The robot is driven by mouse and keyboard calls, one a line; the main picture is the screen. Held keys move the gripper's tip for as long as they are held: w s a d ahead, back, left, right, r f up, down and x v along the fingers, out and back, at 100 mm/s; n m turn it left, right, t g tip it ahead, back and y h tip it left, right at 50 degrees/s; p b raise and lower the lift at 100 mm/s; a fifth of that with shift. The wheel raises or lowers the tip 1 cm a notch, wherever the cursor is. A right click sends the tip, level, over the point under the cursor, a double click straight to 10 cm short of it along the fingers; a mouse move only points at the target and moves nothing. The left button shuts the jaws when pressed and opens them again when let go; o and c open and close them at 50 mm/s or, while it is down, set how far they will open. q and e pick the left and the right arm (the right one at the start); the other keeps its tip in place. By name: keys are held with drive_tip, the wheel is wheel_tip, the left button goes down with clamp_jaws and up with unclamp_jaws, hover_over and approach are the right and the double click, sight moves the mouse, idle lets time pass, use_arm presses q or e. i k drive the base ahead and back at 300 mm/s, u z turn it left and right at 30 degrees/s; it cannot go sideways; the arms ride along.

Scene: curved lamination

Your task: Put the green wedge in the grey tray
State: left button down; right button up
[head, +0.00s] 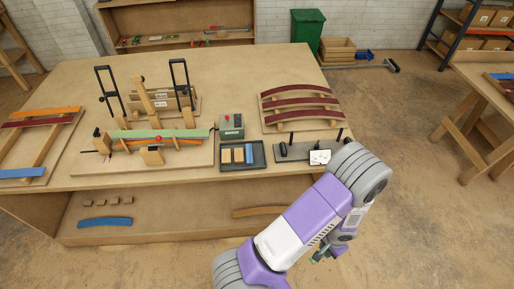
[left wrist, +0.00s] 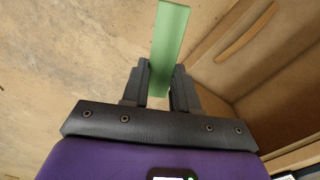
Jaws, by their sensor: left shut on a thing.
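The green wedge (left wrist: 167,45) is a long tapered bar between my left gripper's fingers in the left wrist view. My left gripper (left wrist: 159,88) is shut on it, and its far end sticks out past the fingertips. In the head view my left gripper (head: 321,254) hangs low in front of the table's right part, mostly behind its own arm. The wedge is too small there to make out clearly. The dark grey tray (head: 262,156) lies near the table's front edge, with tan blocks and a blue block in it. My right gripper is not in view.
A bending jig with a green strip (head: 150,133) stands left of the tray. A green-grey box (head: 231,125) stands behind it. A dark stand with pegs (head: 291,152) is to its right. Red curved strips (head: 298,101) lie behind. The lower shelf holds a curved wooden strip (head: 258,211).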

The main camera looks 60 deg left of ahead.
sight(258, 158)
drive_tip(key=u, duration=0.85)
drive_tip(key=i, duration=0.8)
drive_tip(key=u, duration=0.85)
